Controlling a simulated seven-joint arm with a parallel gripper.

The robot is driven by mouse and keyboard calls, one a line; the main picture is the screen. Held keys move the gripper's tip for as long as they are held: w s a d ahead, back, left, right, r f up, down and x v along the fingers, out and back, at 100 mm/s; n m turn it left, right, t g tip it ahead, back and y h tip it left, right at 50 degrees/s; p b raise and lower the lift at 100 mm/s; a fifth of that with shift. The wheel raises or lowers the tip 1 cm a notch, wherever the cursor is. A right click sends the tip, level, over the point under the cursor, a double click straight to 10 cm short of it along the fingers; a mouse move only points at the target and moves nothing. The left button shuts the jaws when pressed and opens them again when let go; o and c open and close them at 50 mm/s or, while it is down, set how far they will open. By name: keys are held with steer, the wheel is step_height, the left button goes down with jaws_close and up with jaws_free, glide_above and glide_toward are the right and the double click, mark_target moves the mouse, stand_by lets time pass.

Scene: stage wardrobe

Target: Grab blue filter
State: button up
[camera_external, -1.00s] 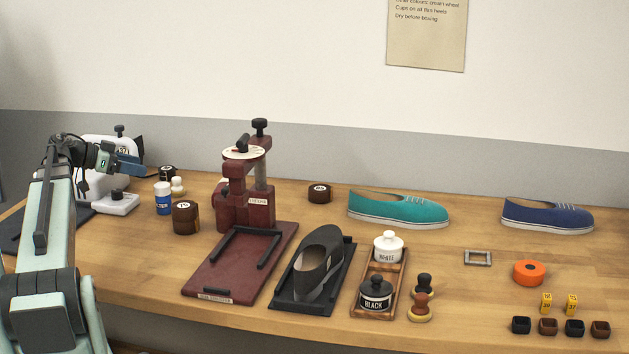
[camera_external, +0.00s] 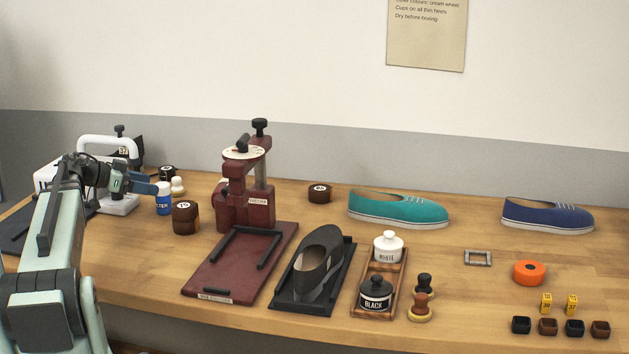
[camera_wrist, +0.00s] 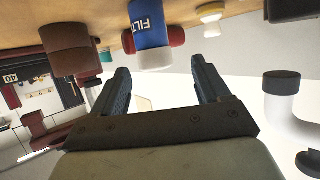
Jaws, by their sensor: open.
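The blue filter (camera_external: 163,204) is a small blue cylinder with white "FILTER" lettering, standing upright at the back left of the bench. In the wrist view it appears inverted at the top centre (camera_wrist: 149,30), ahead of the gap between my fingers. My gripper (camera_external: 152,187) is open and empty, its fingertips close to the left of the filter's top in the external view. In the wrist view both fingers of my gripper (camera_wrist: 160,72) are apart, with the filter beyond them. I cannot tell the exact remaining distance.
A brown knob-like jar (camera_external: 185,218) stands right of the filter, and a cream stamp (camera_external: 178,186) stands behind it. A white press (camera_external: 122,200) is at the left. The dark red press (camera_external: 232,208) stands further right. Bare wood lies in front of the brown jar.

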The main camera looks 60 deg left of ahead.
mark_target(163, 191)
steer(key=shift+w+d+f, duration=0.2)
steer(key=shift+w+f, duration=0.35)
steer(key=shift+w, duration=0.2)
steer(key=shift+f+x, duration=0.2)
steer(key=shift+x, duration=1.65)
steer(key=shift+d, duration=0.15)
steer(key=c, duration=1.1)
